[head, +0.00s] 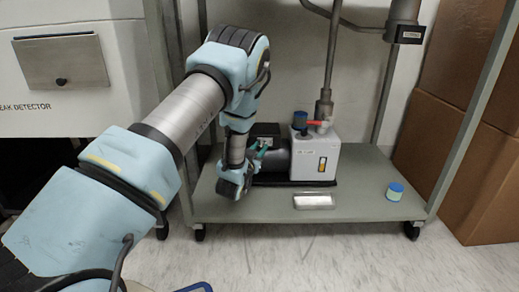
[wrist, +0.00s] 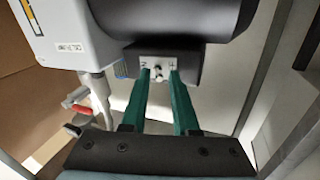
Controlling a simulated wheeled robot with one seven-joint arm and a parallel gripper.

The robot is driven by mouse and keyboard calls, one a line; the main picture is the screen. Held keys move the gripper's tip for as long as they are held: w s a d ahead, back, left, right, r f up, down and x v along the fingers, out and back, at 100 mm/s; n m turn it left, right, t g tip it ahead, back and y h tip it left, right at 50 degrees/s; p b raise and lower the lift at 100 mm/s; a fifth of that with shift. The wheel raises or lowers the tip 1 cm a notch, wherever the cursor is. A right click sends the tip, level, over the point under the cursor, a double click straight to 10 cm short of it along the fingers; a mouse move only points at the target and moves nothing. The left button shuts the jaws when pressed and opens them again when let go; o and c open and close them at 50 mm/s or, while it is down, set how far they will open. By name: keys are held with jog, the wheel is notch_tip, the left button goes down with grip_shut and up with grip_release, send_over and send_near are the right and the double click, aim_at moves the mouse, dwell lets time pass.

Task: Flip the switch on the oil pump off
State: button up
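The oil pump (head: 328,150) stands on the lower shelf of the cart in the head view, with a pale grey body and a dark motor. In the wrist view the pump body (wrist: 75,25) and the dark motor (wrist: 180,20) fill the top. A small switch (wrist: 158,75) sits on a light plate on the black box under the motor there. My gripper (wrist: 158,72) has two green fingers that stand apart, with the switch between their tips. I cannot tell whether they touch it. In the head view my gripper (head: 262,152) is beside the motor, and the switch is hidden.
A metal tray (head: 314,201) and a blue-capped container (head: 395,191) are on the shelf (head: 350,205). A vertical pipe (head: 327,90) rises from the pump. Cart posts flank the space, and brown boxes (head: 490,170) stand at the right. Floor in front is mostly clear.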

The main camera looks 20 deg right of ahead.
jog(key=shift+o, duration=0.8)
jog(key=p+v, duration=0.3)
jog(key=v, duration=0.7)
jog(key=shift+s+a+p, duration=0.25)
jog(key=shift+a+p, duration=0.05)
jog(key=shift+p, duration=0.05)
